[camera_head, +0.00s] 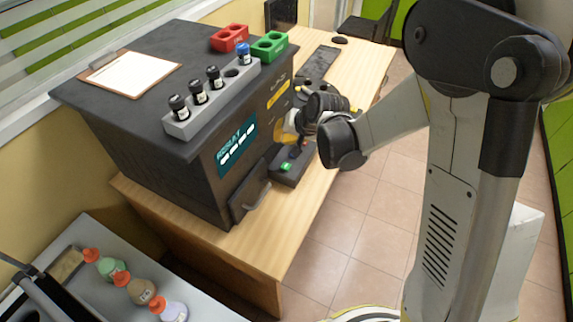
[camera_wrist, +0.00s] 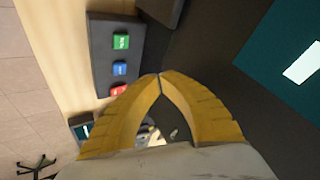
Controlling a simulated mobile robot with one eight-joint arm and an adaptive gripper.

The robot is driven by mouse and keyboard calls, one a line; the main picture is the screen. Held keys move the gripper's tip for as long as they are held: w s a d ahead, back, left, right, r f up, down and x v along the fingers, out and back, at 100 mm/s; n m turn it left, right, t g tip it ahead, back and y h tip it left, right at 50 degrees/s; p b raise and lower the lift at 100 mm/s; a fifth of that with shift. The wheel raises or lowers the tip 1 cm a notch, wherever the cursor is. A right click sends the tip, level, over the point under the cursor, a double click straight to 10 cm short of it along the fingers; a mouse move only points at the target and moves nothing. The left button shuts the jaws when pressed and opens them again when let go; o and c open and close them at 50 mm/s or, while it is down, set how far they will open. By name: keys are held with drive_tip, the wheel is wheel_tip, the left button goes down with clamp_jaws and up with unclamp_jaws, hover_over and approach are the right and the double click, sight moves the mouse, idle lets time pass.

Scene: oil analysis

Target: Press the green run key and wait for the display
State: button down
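The green run key (camera_wrist: 121,41) is on a dark key panel (camera_wrist: 101,55), in line with a blue key (camera_wrist: 120,68) and a red key (camera_wrist: 119,90). In the head view the green key (camera_head: 286,167) is at the near end of the panel. The teal display (camera_head: 237,144) on the dark analyser's front reads RESULT above a row of dashes. Part of it shows in the wrist view (camera_wrist: 276,38). My gripper (camera_wrist: 160,76) has its yellow fingertips together with nothing between them. The tips appear beside the red key, apart from the green key. Contact cannot be judged.
A rack (camera_head: 213,105) of several dark-capped vials, a clipboard (camera_head: 130,73), a red holder (camera_head: 230,38) and a green holder (camera_head: 269,46) are on the analyser. A handle (camera_head: 257,196) juts from its front. Bottles (camera_head: 141,289) stand on a grey surface at lower left.

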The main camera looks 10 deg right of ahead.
sight(283, 164)
drive_tip(key=shift+f+b, duration=3.35)
drive_tip(key=shift+f, duration=1.05)
drive_tip(key=shift+f+b, duration=0.4)
drive_tip(key=shift+b, duration=0.05)
drive_tip(key=shift+f+b, duration=0.45)
drive_tip(key=shift+f, duration=0.1)
drive_tip(key=shift+r, duration=0.1)
drive_tip(key=shift+r+p, duration=0.7)
drive_tip(key=shift+r, duration=0.2)
wheel_tip(283, 164, up, 5)
drive_tip(key=p, duration=0.3)
drive_tip(key=shift+p, duration=0.3)
